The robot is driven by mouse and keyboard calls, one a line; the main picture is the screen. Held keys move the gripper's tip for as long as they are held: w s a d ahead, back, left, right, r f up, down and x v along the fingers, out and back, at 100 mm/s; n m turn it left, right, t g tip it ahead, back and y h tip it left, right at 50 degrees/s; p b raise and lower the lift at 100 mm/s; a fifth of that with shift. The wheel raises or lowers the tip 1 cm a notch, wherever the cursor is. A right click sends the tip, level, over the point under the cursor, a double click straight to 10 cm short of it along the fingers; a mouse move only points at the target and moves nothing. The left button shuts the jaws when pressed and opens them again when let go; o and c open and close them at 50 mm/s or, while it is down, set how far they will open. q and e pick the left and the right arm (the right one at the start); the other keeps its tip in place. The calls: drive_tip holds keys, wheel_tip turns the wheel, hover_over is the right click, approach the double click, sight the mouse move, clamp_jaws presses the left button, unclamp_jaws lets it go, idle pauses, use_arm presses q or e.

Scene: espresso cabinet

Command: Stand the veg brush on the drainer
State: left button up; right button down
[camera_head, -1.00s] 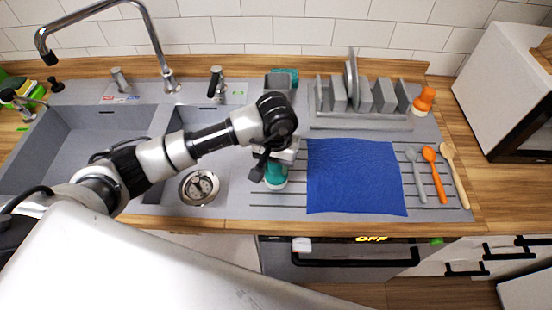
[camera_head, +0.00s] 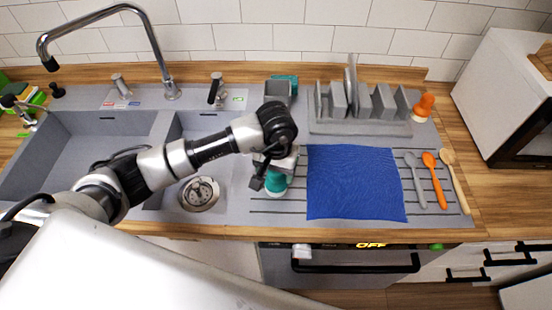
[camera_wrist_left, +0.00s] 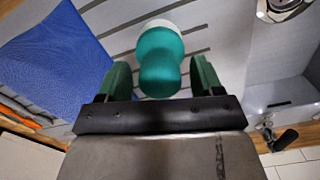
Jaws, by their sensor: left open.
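The veg brush (camera_head: 276,184), a teal rounded knob handle with a pale bristle end, stands on the ribbed drainer (camera_head: 270,208), left of the blue cloth. My left gripper (camera_head: 270,172) is just above and behind it in the head view. In the left wrist view the brush (camera_wrist_left: 160,62) has its pale end pointing away from my gripper. My left gripper's green fingers (camera_wrist_left: 162,76) are open on either side of the knob, with a gap visible on both sides. My right gripper is not in view.
A blue cloth (camera_head: 355,182) lies right of the brush. A spoon, an orange utensil and a wooden brush (camera_head: 455,180) lie farther right. Behind are a grey rack (camera_head: 360,127), a grey caddy (camera_head: 278,92) and an orange item (camera_head: 424,106). The sink (camera_head: 220,130) is left.

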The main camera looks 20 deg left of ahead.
use_arm(q)
wheel_tip(320, 180, up, 11)
drive_tip(key=b, duration=0.4)
drive_tip(key=shift+w+f, duration=0.1)
drive_tip(key=shift+r, duration=0.7)
